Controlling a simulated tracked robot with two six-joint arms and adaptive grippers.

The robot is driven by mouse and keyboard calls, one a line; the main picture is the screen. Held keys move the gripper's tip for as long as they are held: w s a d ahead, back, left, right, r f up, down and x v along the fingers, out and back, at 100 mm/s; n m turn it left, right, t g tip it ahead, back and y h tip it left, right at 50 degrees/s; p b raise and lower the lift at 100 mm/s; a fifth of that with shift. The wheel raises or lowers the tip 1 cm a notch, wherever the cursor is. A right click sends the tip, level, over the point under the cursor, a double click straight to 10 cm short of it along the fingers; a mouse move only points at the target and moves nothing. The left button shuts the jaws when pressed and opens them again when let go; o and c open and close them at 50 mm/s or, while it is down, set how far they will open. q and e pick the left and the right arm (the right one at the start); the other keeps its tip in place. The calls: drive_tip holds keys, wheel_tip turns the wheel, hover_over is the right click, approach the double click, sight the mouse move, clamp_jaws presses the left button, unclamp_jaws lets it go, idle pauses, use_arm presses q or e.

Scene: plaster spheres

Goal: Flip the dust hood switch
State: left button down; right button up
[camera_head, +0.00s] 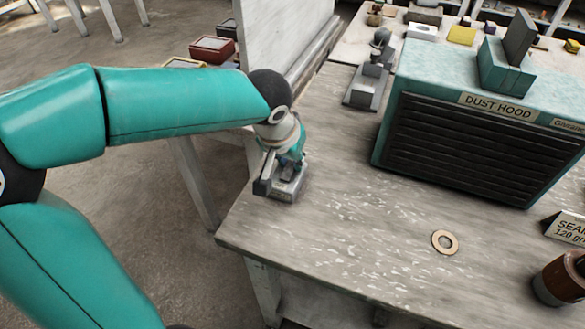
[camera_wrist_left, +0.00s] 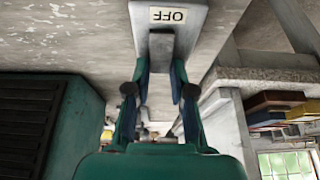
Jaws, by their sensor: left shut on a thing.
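The dust hood (camera_head: 470,148) is a teal box with a black slatted front and a "DUST HOOD" label. A small grey switch box (camera_head: 289,191) sits near the left edge of the table. In the left wrist view the switch box (camera_wrist_left: 205,14) carries an "OFF" label, seen upside down. My left gripper (camera_head: 287,172) is over the switch box. In the left wrist view its two teal fingers (camera_wrist_left: 161,82) are on either side of a grey lever (camera_wrist_left: 160,48) and shut on it. The lever's exact tilt is hard to tell. My right gripper is out of view.
The worn table (camera_head: 340,235) holds a flat ring (camera_head: 445,242), a sign (camera_head: 568,229) and a brown jar (camera_head: 562,280) on the right. A grey metal device (camera_head: 366,88) stands behind. The table between switch box and ring is clear.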

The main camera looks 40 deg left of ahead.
use_arm(q)
drive_tip(key=c, duration=1)
unclamp_jaws()
drive_tip(key=v, duration=1.2)
drive_tip(key=shift+f, duration=0.1)
